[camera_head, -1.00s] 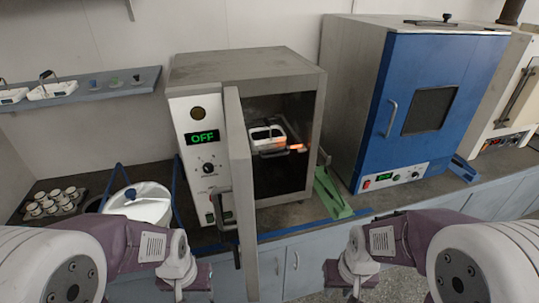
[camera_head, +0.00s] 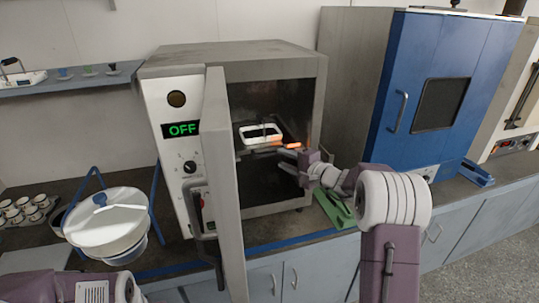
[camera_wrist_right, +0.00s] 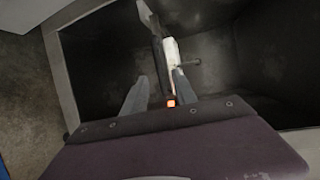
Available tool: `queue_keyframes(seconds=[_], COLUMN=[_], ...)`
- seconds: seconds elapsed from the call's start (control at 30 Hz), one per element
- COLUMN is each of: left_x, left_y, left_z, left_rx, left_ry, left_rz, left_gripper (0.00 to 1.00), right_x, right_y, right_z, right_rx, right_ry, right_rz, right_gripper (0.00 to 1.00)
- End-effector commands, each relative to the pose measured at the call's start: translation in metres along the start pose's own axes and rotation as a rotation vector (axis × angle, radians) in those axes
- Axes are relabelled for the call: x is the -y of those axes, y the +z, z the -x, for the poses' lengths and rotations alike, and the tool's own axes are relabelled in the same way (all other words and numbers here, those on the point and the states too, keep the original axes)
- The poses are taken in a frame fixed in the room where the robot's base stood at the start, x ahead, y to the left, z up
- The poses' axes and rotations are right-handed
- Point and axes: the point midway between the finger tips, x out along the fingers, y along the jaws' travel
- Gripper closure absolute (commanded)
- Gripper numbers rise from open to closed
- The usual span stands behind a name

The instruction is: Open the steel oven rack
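The steel oven (camera_head: 235,62) stands on the counter with its door (camera_head: 224,190) swung open and its display reading OFF. Inside, the rack (camera_head: 262,150) carries a white tray (camera_head: 262,126); an orange-red glowing spot shows at its front right. My right gripper (camera_head: 287,150) reaches in from the right at the rack's front. In the right wrist view its fingers (camera_wrist_right: 160,84) are apart, with the red spot between them near the palm and the rack with the white tray (camera_wrist_right: 171,58) beyond. I cannot tell whether they touch it. My left gripper is out of view; only its arm shows.
A white lidded pot (camera_head: 108,225) stands left of the oven. A blue oven (camera_head: 440,85) stands to the right, with a green stand (camera_head: 335,210) between. The open door stands left of my right arm. Small cups (camera_head: 22,210) sit at the far left.

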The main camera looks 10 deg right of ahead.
Motion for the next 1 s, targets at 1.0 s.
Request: queue_keyframes(seconds=[1.0], left_x=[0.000], left_y=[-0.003], left_z=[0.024], left_rx=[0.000], left_ry=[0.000], left_rz=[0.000], left_gripper=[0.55], right_x=[-0.001], right_y=[0.001], right_z=[-0.067], right_rx=[0.002], right_ry=[0.003], right_rz=[-0.001], right_gripper=[1.00])
